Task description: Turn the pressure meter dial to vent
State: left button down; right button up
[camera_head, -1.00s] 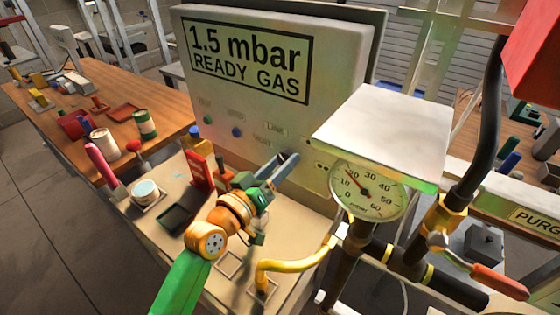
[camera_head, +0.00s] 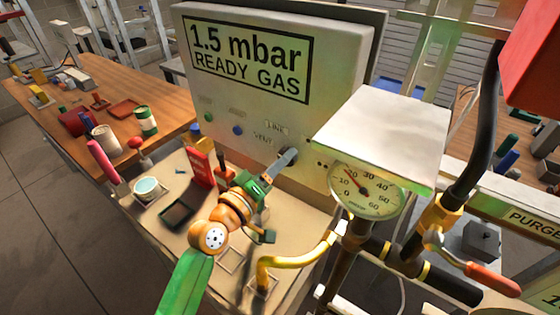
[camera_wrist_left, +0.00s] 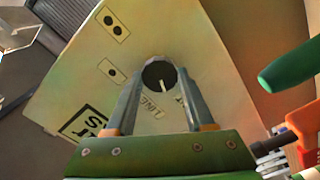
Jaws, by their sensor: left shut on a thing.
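The pressure meter (camera_head: 300,116) is a pale box with a display reading "1.5 mbar READY GAS". Its dark round dial is low on the front face, mostly hidden by my gripper in the head view. "LINE" and "VENT" labels are printed near it. My left gripper (camera_head: 286,158) reaches the dial from the front. In the left wrist view the dial (camera_wrist_left: 154,71) sits between the two fingertips of my left gripper (camera_wrist_left: 160,83), which are shut on it. The dial's white mark points roughly toward the "LINE" label; "VENT" is not readable there. My right gripper is out of view.
A round gauge (camera_head: 385,200) on dark pipes and a yellow pipe (camera_head: 290,262) stand right of my arm. A red sign (camera_head: 202,167) and a black tray (camera_head: 178,211) are to its left. A wooden table (camera_head: 160,105) with cans is farther left.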

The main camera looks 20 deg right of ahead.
pick_arm(q)
jog(key=c, duration=0.7)
grip_release()
jog(key=o, duration=0.4)
jog(key=shift+d, duration=0.1)
jog(key=shift+o, duration=0.2)
jog(key=shift+d, duration=0.1)
jog(key=v, duration=0.7)
jog(key=shift+f, duration=0.15)
